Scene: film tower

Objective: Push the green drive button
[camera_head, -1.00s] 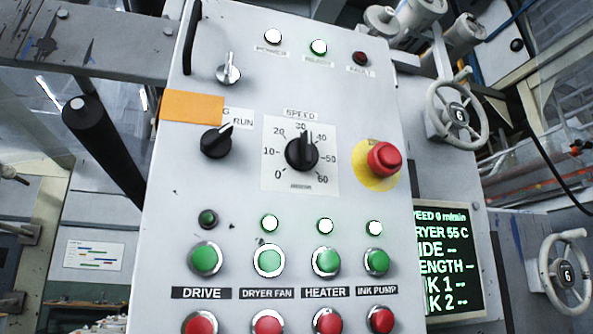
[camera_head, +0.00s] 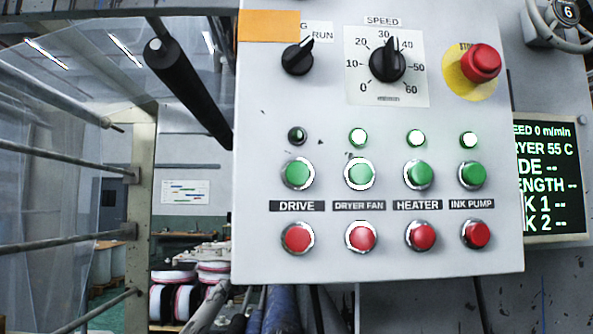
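The green drive button (camera_head: 298,174) is at the left end of a row of green buttons on a light grey control panel (camera_head: 262,230). The DRIVE label (camera_head: 298,206) is below it, and a red button (camera_head: 297,238) is under the label. The small lamp (camera_head: 297,135) above the drive button is dark. The lamps above dryer fan, heater and ink pump are lit. Neither of my grippers shows in the head view.
A speed dial (camera_head: 387,65), a selector switch (camera_head: 297,60) and a red stop button (camera_head: 481,63) on a yellow disc sit higher on the panel. A display (camera_head: 548,180) at right reads speed 0 m/min. A black roller (camera_head: 188,90) is left of the panel.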

